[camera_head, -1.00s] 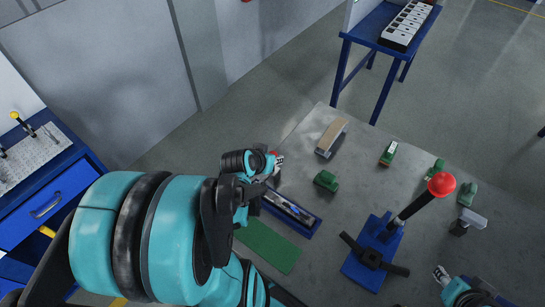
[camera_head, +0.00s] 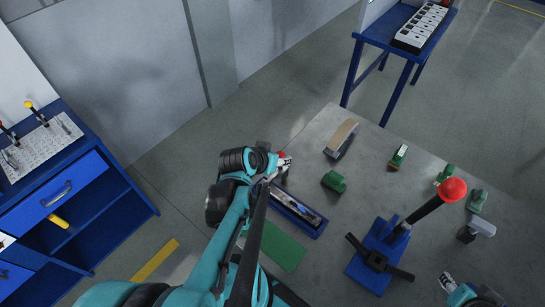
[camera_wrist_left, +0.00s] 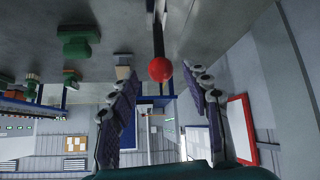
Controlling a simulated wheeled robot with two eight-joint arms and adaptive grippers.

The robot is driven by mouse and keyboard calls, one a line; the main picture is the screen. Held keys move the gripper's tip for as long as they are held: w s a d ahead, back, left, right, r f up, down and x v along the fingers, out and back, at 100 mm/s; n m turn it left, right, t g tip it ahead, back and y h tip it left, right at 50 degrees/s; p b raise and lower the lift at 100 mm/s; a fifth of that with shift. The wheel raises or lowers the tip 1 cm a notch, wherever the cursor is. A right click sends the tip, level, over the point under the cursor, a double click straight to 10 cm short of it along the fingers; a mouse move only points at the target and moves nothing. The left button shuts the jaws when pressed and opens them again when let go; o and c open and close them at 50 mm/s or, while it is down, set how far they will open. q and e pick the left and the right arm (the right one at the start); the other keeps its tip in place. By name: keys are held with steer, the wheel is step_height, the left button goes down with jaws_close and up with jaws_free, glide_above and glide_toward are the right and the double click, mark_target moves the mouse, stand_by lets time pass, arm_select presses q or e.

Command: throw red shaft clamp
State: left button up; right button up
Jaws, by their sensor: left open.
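A red ball knob (camera_head: 281,155) shows at the fingertips of my left gripper (camera_head: 276,163) by the table's left edge in the head view. In the left wrist view the red ball (camera_wrist_left: 160,69) sits on a dark rod (camera_wrist_left: 158,40), between and apart from the two open fingers. The clamp's lower part is largely hidden by my gripper. A larger red ball (camera_head: 453,190) tops a black lever on a blue base at the right. My right gripper (camera_head: 447,283) is at the bottom right, away from these; its jaw gap is not clear.
The grey table (camera_head: 300,260) holds a blue tray (camera_head: 297,212), a green mat (camera_head: 283,247), a green block (camera_head: 333,181) and a tan-topped tool (camera_head: 341,138). Several smaller green items lie at the right. A blue cabinet (camera_head: 70,190) stands left.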

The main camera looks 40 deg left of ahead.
arm_select(q)
steer(key=shift+v, duration=1.6)
steer(key=shift+f, duration=0.1)
steer(key=w+d+m+h+b, duration=0.1)
steer(key=d+m, duration=0.1)
steer(key=d, duration=0.7)
steer(key=w+d+m+g+h+b, duration=0.1)
steer(key=d+m+b, duration=0.1)
steer(key=d, duration=0.7)
steer(key=shift+d+m, duration=0.3)
